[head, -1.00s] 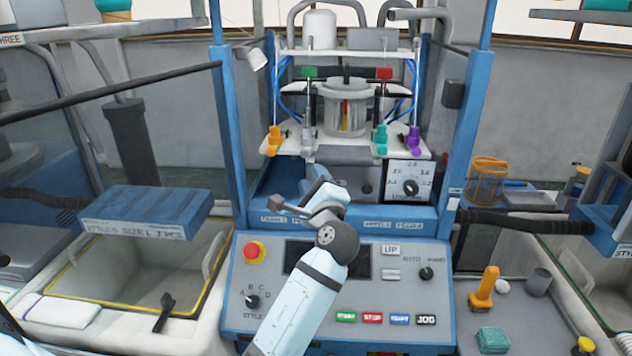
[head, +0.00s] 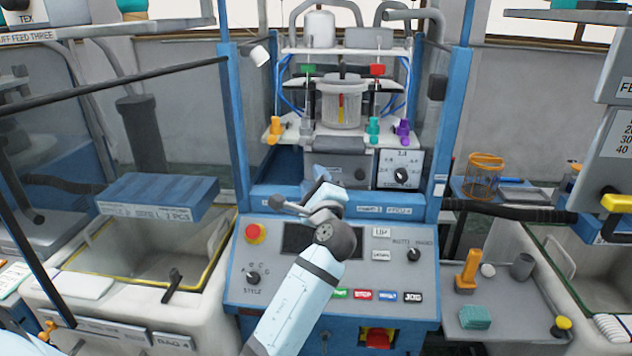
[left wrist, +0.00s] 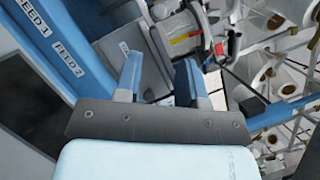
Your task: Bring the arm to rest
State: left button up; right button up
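My left arm rises from the bottom middle of the head view. Its left gripper (head: 322,185) is in front of the knitting machine, over the upper edge of the machine's control panel (head: 262,283). In the left wrist view, the two blue fingers of the gripper (left wrist: 160,80) stand apart with nothing held between them. Behind them are a blue frame bar (left wrist: 50,48) with feed labels and grey machine parts. Whether the gripper touches the machine cannot be told. My right gripper is not in view.
The machine's blue posts (head: 452,125) flank the gripper. A blue box (head: 158,195) spans a bin at the left. At the right, a grey tray (head: 505,318) holds an orange tool (head: 467,272) and a teal block (head: 475,317). A red button (head: 378,338) is below the panel.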

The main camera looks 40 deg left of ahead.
pick_arm(q)
jog(key=shift+a, duration=0.1)
dwell(0.4)
jog(key=s+d+f+n+h+p, duration=0.1)
jog(key=s+d+f+h, duration=0.25)
jog(key=f, duration=0.35)
jog(key=s+d+f+h+p, duration=0.1)
jog(key=s+d+f+h, duration=0.2)
jog(key=f, duration=0.5)
jog(key=s+d+f+n+h+p, duration=0.1)
jog(key=d+f+h, duration=0.2)
jog(key=f+h, duration=0.3)
jog(key=s+d+f+n+h, duration=0.2)
jog(key=s+d+f+n, duration=0.1)
jog(key=s, duration=0.4)
jog(key=s+d+f+n+g+h+p, duration=0.1)
jog(key=s+d+f+n+h, duration=0.1)
jog(key=s+f, duration=0.4)
jog(key=s+d+f+n+g+h, duration=0.1)
jog(key=s+d+f+n, duration=0.3)
jog(key=s, duration=0.4)
jog(key=shift+d+f+n+h+p, duration=0.35)
jog(key=shift+d+h, duration=0.2)
jog(key=shift+d, duration=0.3)
